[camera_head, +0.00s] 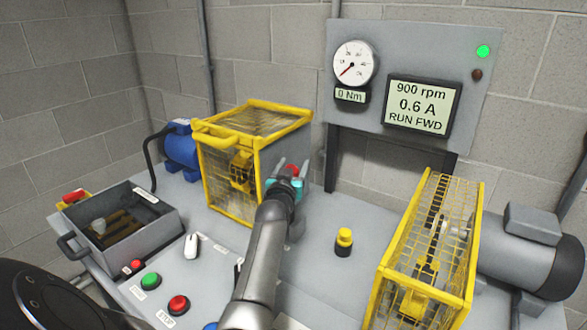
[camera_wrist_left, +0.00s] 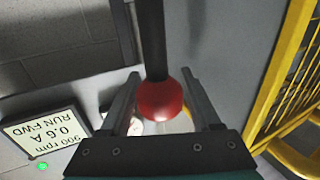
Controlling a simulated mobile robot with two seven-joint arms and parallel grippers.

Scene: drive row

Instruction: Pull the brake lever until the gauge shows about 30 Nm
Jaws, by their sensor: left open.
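The brake lever's red ball knob (camera_head: 293,170) shows at the left gripper in the head view. In the left wrist view the red knob (camera_wrist_left: 161,101) sits between the fingers, on a black rod (camera_wrist_left: 152,38). My left gripper (camera_head: 288,173) is open around the knob, and gaps show beside it. The lever's lower part is hidden behind my arm in the head view. The round gauge (camera_head: 354,63) has a red needle at the low end of its scale, and the readout (camera_head: 350,95) below says 0 Nm. The right gripper is not in view.
A display (camera_head: 421,107) reads 900 rpm, 0.6 A, RUN FWD, and a green lamp (camera_head: 483,51) is lit. Yellow mesh guards stand left (camera_head: 256,122) and right (camera_head: 381,300) of the lever. A yellow-capped bottle (camera_head: 344,242), a grey tray (camera_head: 155,247) and a motor (camera_head: 525,253) are nearby.

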